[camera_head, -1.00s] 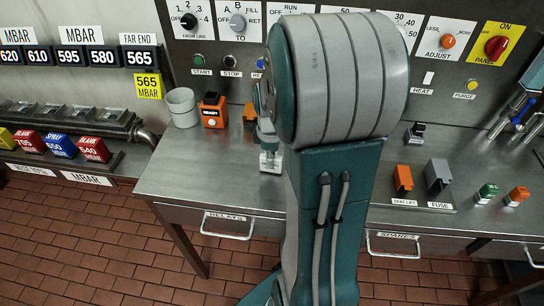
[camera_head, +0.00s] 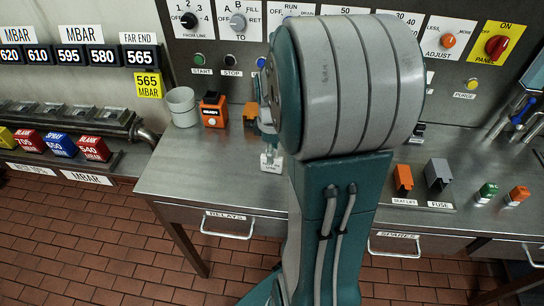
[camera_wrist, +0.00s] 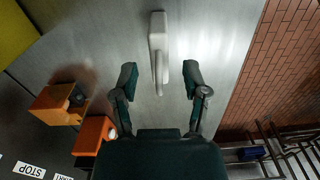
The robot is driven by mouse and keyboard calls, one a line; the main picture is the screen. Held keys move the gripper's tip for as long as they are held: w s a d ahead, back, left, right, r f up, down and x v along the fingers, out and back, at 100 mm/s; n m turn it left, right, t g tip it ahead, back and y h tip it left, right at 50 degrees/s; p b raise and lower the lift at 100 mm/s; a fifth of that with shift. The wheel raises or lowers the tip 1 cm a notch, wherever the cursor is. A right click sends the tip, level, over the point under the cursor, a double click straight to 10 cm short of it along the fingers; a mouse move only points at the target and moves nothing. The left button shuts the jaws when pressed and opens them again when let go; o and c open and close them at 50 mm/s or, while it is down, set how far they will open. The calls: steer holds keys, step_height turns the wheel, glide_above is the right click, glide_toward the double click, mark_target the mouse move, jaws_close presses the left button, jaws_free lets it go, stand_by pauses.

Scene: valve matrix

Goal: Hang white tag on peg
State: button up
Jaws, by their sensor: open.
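A small white piece (camera_head: 272,159), which looks like the white tag, is on the metal bench behind my arm in the head view. In the wrist view a pale upright piece (camera_wrist: 158,35) with a thin grey bar stands ahead of my fingers, roughly centred between them. I cannot tell for certain that this is the same tag. My gripper (camera_wrist: 158,80) is open, with one finger on each side of the bar's line and a clear gap on both sides. In the head view my arm hides most of the gripper. I cannot make out a peg for certain.
An orange READY box (camera_head: 212,110) and a grey cup (camera_head: 182,106) stand at the bench's back left. An orange box (camera_wrist: 95,135) is close left of my gripper in the wrist view. Orange and grey switch covers (camera_head: 403,180) are to the right. The bench's front left is clear.

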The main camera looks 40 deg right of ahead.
step_height(320, 180, up, 7)
steer(key=shift+d+f, duration=0.15)
steer(key=shift+s+r, duration=0.1)
steer(key=shift+r, duration=0.5)
steer(key=s+a+r+m+t, duration=0.2)
steer(key=s+a+r+m, duration=0.1)
steer(key=a, duration=0.7)
steer(key=s+a+r+m+t, duration=0.3)
steer(key=s+a+m, duration=0.1)
steer(key=a, duration=0.6)
steer(key=shift+s+a+t, duration=0.15)
steer(key=shift+s+t, duration=0.15)
steer(key=shift+s, duration=0.5)
steer(key=o, duration=0.6)
steer(key=shift+w, duration=0.15)
